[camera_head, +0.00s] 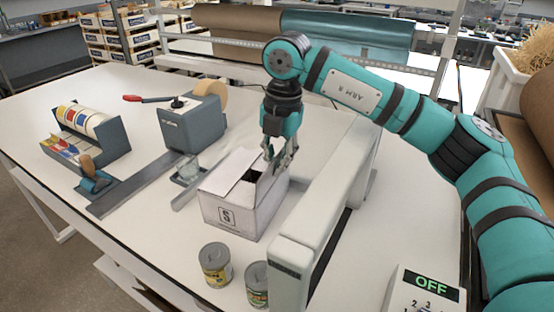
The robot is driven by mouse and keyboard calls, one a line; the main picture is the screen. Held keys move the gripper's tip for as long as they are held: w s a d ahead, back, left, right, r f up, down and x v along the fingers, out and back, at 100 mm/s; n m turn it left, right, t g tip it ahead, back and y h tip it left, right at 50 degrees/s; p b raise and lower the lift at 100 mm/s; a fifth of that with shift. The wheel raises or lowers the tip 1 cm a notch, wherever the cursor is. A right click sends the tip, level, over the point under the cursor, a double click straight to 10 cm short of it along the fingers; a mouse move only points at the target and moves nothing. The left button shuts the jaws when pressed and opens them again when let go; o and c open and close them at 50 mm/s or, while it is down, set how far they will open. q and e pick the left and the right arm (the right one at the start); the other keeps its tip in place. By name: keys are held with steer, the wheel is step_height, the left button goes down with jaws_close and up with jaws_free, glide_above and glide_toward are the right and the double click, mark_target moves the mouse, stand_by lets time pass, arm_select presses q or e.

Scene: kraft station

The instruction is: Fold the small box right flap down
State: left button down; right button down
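The small white box (228,214) stands on the table with the number 5 on its front. Its left part of the top (226,172) shows as a pale panel, and a dark opening shows near the middle. The right flap (268,188) appears raised at the right side of the opening, below my gripper. My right gripper (279,160) points down over the right part of the box, its fingertips close to that flap. Contact and the gap between the fingers are hard to make out. My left gripper is out of view.
A pale machine frame (314,225) stands close to the box on the right. Two cans (215,265) stand in front. A grey tape dispenser (193,122) and a label roll holder (86,134) are at left. An OFF panel (431,286) is at front right.

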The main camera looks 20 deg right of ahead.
mark_target(274, 179)
steer(key=shift+w+a+r+h+p, duration=0.2)
steer(key=shift+r+h+p, duration=0.1)
steer(key=shift+p, duration=0.4)
steer(key=g+h+p, duration=0.1)
steer(key=p, duration=0.1)
steer(key=a+g+h+p, duration=0.1)
steer(key=p, duration=0.1)
steer(key=w+g+h+p, duration=0.1)
steer(key=p, duration=0.1)
steer(key=shift+w+a+f+g+h+p, duration=0.1)
steer(key=shift+a+f+g+h+p, duration=0.05)
steer(key=shift+a+g+h+p, duration=0.2)
steer(key=shift+w+a+f+g+h+p, duration=0.15)
steer(key=shift+f+g+h+p, duration=0.15)
steer(key=shift+p, duration=0.7)
steer(key=shift+f+h+p, duration=0.1)
steer(key=shift+h+p, duration=0.15)
steer(key=shift+p, duration=0.1)
steer(key=shift+f, duration=0.1)
steer(key=c, duration=1.5)
jaws_free()
steer(key=shift+c, duration=0.2)
